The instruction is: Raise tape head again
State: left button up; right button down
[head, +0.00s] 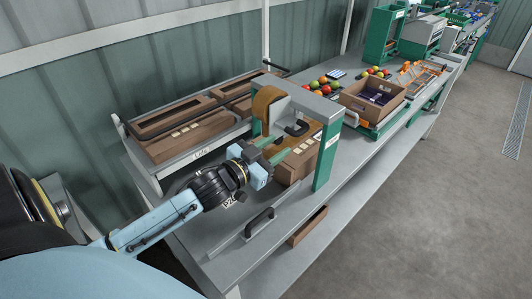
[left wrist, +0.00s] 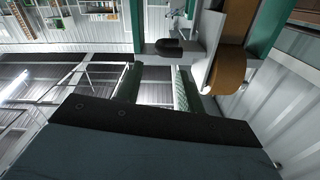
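The tape head (head: 277,112) carries a brown tape roll (head: 266,99) and a black handle (head: 298,129), and sits in a frame with green posts (head: 327,158). A brown carton (head: 288,172) lies beneath it. My left gripper (head: 279,146) is just to the left of the handle, its two green fingers apart and empty. In the left wrist view the fingers (left wrist: 158,80) are spread, the handle (left wrist: 176,46) shows beyond their tips, and the tape roll (left wrist: 228,70) is to the right. The handle is not between the fingers. My right gripper is not in view.
A black bar handle (head: 260,222) is on the near bench top.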

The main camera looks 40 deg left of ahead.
pick_arm(q)
jog(key=shift+s+a, duration=0.2)
jog(key=shift+s, duration=1.2)
